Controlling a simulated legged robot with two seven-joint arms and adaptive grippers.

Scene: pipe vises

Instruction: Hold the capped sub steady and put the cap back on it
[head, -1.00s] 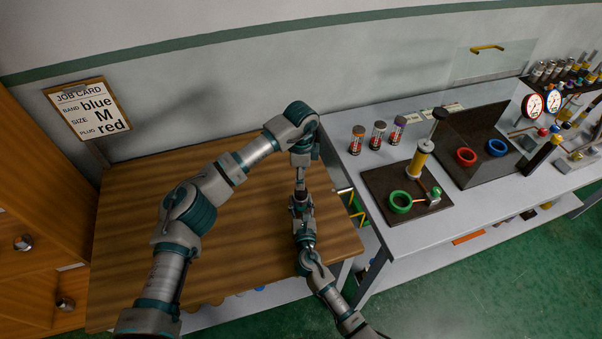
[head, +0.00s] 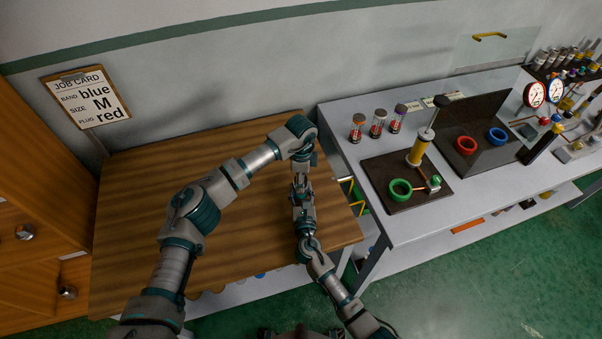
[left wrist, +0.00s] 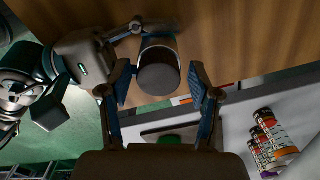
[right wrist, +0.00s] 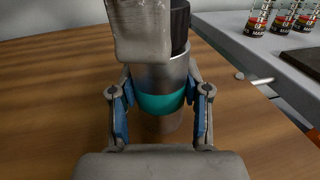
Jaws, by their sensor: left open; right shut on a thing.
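The sub (right wrist: 158,80) is a grey metal cylinder with a teal band, upright in the right wrist view. My right gripper (right wrist: 160,118) is shut on it, one blue-padded finger on each side. A dark cap-like piece (right wrist: 181,25) shows at its top, partly hidden by a worn grey part in front; I cannot tell whether it is seated. In the left wrist view the sub's dark round end (left wrist: 158,78) faces the camera. My left gripper (left wrist: 163,88) is open, with its fingers spread on either side of that end. In the head view the arms hide the sub.
The wooden table (head: 140,240) is clear around my arms. To the right, a grey bench (head: 345,165) carries several labelled cylinders (head: 377,122), a green ring (head: 400,190) and a dark plate. A job card (head: 90,98) on the wall reads blue, M, red.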

